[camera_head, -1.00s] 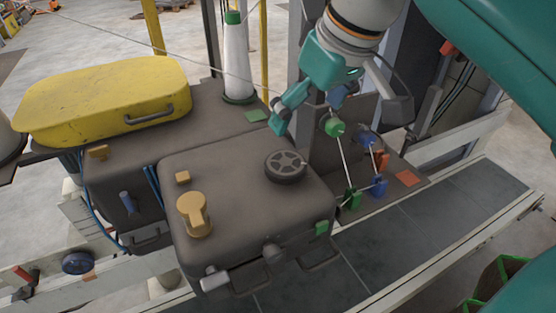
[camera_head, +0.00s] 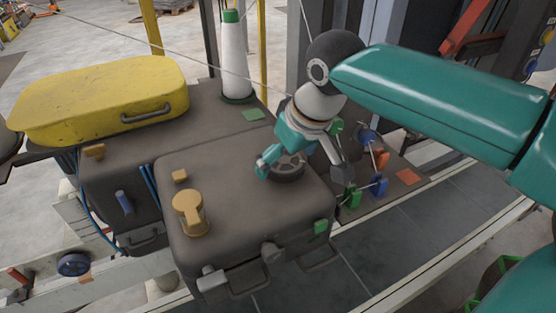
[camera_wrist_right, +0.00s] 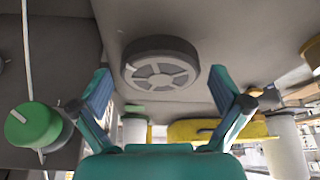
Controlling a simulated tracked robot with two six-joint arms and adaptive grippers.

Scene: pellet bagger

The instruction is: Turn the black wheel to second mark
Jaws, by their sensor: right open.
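The black wheel (camera_head: 289,178) lies flat on top of the grey-brown box, near its back right corner. In the head view my right gripper partly hides it. In the right wrist view the spoked wheel (camera_wrist_right: 160,66) shows whole, ahead of and between the two fingers. My right gripper (camera_head: 298,165) is open above the wheel, with a teal finger at its left side. In the wrist view the open gripper (camera_wrist_right: 165,88) has clear gaps to the rim on both sides. I cannot make out marks around the wheel.
A yellow knob (camera_head: 188,210) stands on the box (camera_head: 225,165) left of the wheel. Green and blue knobs joined by rods, including a blue one (camera_head: 378,187), stand close on the right. A white cone (camera_head: 234,60) and yellow cover (camera_head: 100,95) are behind.

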